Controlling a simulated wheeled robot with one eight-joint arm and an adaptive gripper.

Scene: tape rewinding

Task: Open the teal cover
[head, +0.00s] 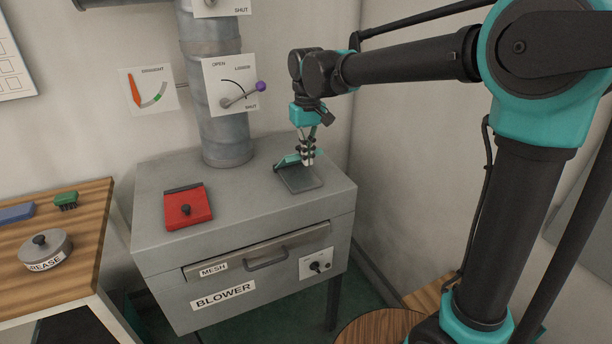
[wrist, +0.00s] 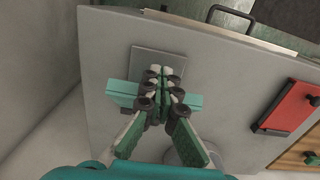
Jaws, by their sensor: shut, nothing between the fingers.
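The teal cover (head: 285,161) is on top of the grey blower box, towards its right side. It appears tipped up along the back edge of a bare dark grey square (head: 302,181). In the wrist view the cover (wrist: 122,94) shows as a narrow teal band on both sides of my fingers, which hide its middle. My gripper (head: 307,163) is shut and empty, pointing down right at the cover. In the wrist view its fingertips (wrist: 165,72) overlap the grey square (wrist: 150,60). I cannot tell whether they touch the cover.
A red cover (head: 187,208) with a black knob lies on the left of the blower box (head: 240,190). A metal duct (head: 222,138) rises behind, with a purple-tipped lever (head: 260,86). A wooden bench (head: 85,235) holding a grease tin (head: 46,248) stands left.

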